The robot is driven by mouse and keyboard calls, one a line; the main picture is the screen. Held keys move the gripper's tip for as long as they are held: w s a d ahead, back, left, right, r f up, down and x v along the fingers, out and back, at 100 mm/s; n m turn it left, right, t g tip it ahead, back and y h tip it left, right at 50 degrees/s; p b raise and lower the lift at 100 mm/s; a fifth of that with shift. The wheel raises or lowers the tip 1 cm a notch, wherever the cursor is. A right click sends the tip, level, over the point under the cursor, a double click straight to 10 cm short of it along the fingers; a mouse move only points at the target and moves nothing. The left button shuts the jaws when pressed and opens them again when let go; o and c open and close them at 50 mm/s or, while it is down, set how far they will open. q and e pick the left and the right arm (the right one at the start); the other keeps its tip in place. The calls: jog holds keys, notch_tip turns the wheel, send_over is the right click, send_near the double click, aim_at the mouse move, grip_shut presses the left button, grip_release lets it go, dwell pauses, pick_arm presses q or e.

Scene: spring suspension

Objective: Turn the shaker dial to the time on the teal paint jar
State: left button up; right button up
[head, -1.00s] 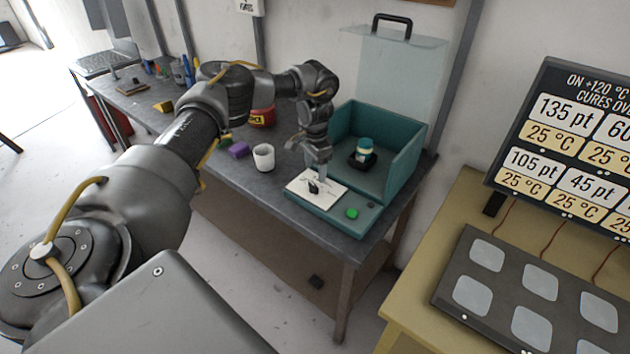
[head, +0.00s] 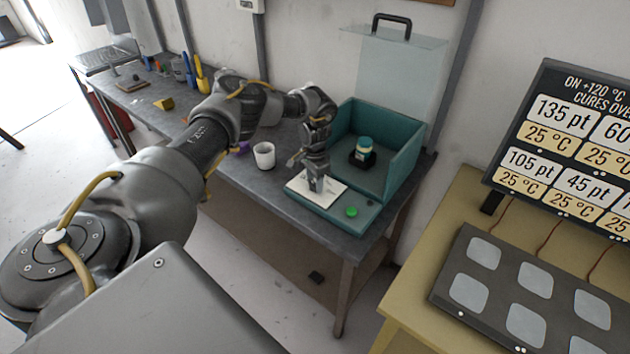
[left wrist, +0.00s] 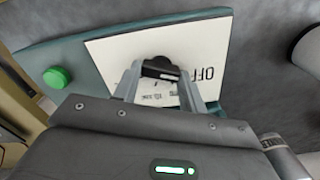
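The shaker (head: 372,205) is a teal box with a raised clear lid. Its white dial plate (head: 335,190) lies at the front, with a green button (head: 351,212) beside it. The paint jar (head: 364,146), with a teal lid and pale label, stands in a black holder inside; its writing is too small to read. My left gripper (head: 318,184) is down over the plate. In the left wrist view its fingers (left wrist: 161,75) stand apart on either side of the black dial knob (left wrist: 160,68); "OFF" shows on the plate, other marks are partly hidden. My right gripper is not in view.
A white cup (head: 264,156) stands on the dark bench, left of the shaker. Several tools and blocks lie farther back left. A yellow table (head: 400,305) at right holds a grey panel (head: 450,285) below a sign board (head: 570,140).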

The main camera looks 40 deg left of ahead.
pick_arm(q)
jog(key=shift+c, duration=1.4)
